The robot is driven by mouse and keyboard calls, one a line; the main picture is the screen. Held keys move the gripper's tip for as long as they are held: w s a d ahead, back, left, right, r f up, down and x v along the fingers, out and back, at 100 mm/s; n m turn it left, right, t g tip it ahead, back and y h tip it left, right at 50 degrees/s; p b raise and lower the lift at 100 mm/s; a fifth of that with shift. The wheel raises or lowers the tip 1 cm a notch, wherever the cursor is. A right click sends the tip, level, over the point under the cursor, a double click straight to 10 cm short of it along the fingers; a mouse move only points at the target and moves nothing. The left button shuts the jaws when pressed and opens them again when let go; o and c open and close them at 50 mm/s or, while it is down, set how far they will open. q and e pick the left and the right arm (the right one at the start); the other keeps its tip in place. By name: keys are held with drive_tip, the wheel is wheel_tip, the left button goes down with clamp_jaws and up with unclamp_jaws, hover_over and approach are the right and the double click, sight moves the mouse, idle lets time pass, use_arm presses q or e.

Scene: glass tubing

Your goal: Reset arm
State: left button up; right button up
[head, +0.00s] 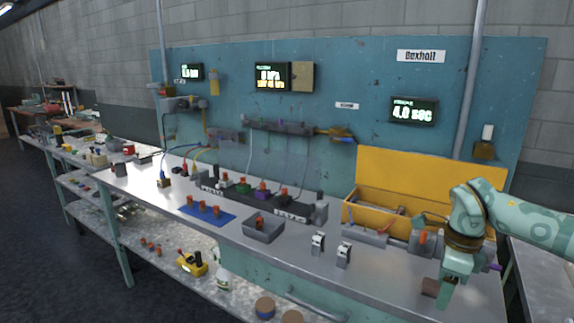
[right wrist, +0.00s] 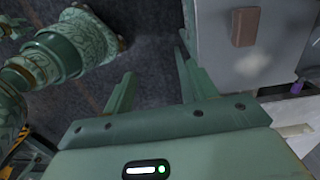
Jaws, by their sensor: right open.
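My right gripper (head: 446,302) is at the right front corner of the bench, pointing down, on a pale green arm that comes in from the right. In the right wrist view the gripper (right wrist: 156,66) has its two fingers apart with nothing between them, over dark floor beside the bench edge. A small brown block (head: 430,287) is just left of the gripper in the head view; it also shows in the right wrist view (right wrist: 245,27), apart from the fingers. My left gripper is not in the head view.
The metal bench (head: 385,275) holds a grey tray (head: 263,230), a blue mat (head: 222,218) with red-topped parts, two small grey switch-like units (head: 343,255) and an open yellow box (head: 430,180). A teal panel (head: 370,75) with displays stands behind. Floor is free at left.

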drive_tip(key=a+f+m+t+y, duration=0.2)
drive_tip(key=a+f+m+y, duration=0.85)
drive_tip(key=a+f, duration=0.75)
wheel_tip(320, 180, down, 9)
drive_tip(key=s+m+t, duration=0.1)
drive_tip(key=m+t, duration=0.6)
drive_tip(key=m, duration=0.3)
drive_tip(key=s+d+f+m+g+h, duration=0.1)
drive_tip(key=s+d+f+m+h, duration=0.35)
drive_tip(key=s+f+m, duration=0.5)
drive_tip(key=s+d+f+m+h, duration=0.4)
drive_tip(key=s+d+f+m, duration=0.15)
drive_tip(key=s+f, duration=0.65)
drive_tip(key=s+f+m+g+h, duration=0.1)
drive_tip(key=s+f+m+g, duration=0.1)
drive_tip(key=s, duration=0.8)
drive_tip(key=s+d+f+m+g, duration=0.1)
drive_tip(key=s+f+m+g, duration=0.2)
drive_tip(key=s, duration=0.8)
drive_tip(key=s+f+m+g+h, duration=0.1)
drive_tip(key=s+f+m+g, duration=0.1)
drive_tip(key=s, duration=0.9)
drive_tip(key=shift+d+f+m+g+h, duration=0.3)
drive_tip(key=shift+f+m+g, duration=0.15)
drive_tip(key=shift+m, duration=0.3)
